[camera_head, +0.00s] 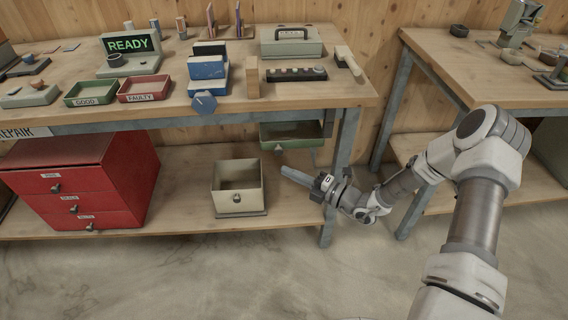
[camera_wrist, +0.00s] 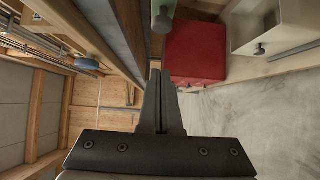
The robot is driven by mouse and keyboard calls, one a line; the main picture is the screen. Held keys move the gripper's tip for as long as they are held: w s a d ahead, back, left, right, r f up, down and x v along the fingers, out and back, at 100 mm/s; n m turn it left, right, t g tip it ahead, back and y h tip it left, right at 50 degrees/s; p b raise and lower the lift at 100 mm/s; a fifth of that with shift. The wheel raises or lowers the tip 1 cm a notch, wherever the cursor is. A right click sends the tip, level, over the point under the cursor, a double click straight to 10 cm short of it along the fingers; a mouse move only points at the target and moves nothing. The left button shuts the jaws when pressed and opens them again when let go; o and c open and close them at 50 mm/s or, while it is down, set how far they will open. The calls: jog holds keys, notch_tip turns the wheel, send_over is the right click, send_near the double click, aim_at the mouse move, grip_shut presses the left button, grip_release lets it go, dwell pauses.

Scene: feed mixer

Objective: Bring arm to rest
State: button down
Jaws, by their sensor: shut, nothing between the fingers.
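My gripper (camera_head: 286,172) is in the head view at the right end of the left bench, below the tabletop and to the right of the cream open box. My arm reaches in from the lower right, and the gripper points left. In the wrist view my gripper's fingers (camera_wrist: 159,85) are together with nothing between them. The gripper holds nothing and appears apart from the bench and the things on its shelf.
A second bench (camera_head: 440,60) stands right. The concrete floor (camera_head: 200,275) in front is clear.

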jog(key=p+v, duration=0.1)
jog(key=v, duration=0.7)
jog(key=shift+s+a, duration=0.2)
jog(key=shift+s, duration=0.15)
jog(key=s+a+r+n+g+h, duration=0.1)
jog(key=s+r+n+g+h, duration=0.2)
jog(key=s+r+n+g, duration=0.55)
jog(key=s+r+n+g+h, duration=0.1)
jog(key=s+r+n+h, duration=0.15)
jog(key=r+n, duration=0.75)
jog(key=s+d+r+n+t+h, duration=0.3)
jog(key=s+d+r+n+h, duration=0.25)
jog(key=n, duration=0.55)
jog(key=s+d+r+n+t+h, duration=0.35)
jog(key=s+r+n+h, duration=0.2)
jog(key=n, duration=0.65)
notch_tip(320, 180, up, 17)
jog(key=d+p, duration=0.1)
jog(key=p, duration=1.6)
jog(key=shift+s+d+r+y+p, duration=0.15)
jog(key=shift+s+r+y+p, duration=0.05)
jog(key=shift+s+y+p, duration=0.2)
